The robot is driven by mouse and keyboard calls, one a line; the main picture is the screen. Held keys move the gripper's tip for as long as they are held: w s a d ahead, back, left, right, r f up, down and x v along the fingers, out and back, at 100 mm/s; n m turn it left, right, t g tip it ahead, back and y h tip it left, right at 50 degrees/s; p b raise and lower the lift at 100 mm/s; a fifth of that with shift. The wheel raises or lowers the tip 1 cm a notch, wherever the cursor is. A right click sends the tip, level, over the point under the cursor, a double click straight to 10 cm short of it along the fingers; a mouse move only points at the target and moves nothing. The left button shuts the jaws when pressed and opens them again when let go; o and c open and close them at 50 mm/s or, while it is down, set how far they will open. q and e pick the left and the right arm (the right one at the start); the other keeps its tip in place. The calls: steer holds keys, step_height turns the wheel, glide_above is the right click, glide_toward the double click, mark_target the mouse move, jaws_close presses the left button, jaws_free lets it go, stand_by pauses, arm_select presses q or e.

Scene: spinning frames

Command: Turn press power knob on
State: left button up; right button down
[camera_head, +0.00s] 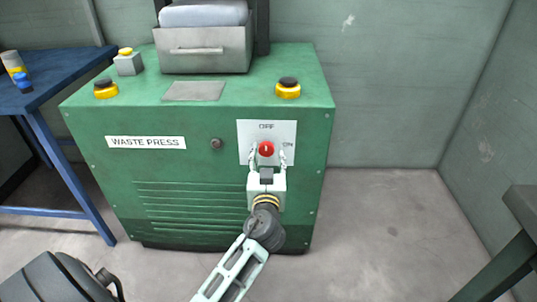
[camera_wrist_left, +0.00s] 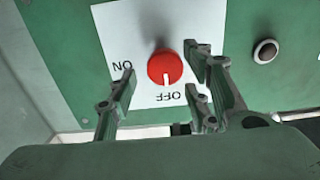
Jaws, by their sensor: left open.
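The waste press is a green cabinet (camera_head: 180,122) against the wall. A red round knob (camera_head: 266,149) sits on a white plate (camera_head: 250,130) on its front, with OFF above and ON at the right. In the left wrist view the picture is upside down, and the white mark of the knob (camera_wrist_left: 165,67) points toward OFF. My left gripper (camera_head: 267,160) is open in front of the plate, with its fingers on either side of the knob. I cannot tell whether they touch it. The right gripper is not in view.
A metal bin (camera_head: 204,50) stands behind. A blue table (camera_head: 55,75) is at left, a dark bench edge (camera_head: 522,205) at right. Floor right of the press is clear.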

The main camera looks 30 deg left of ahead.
mark_target(266, 148)
arm_select(q)
steer(key=shift+x, duration=1.35)
steer(key=c, duration=1.1)
steer(key=shift+o, duration=0.2)
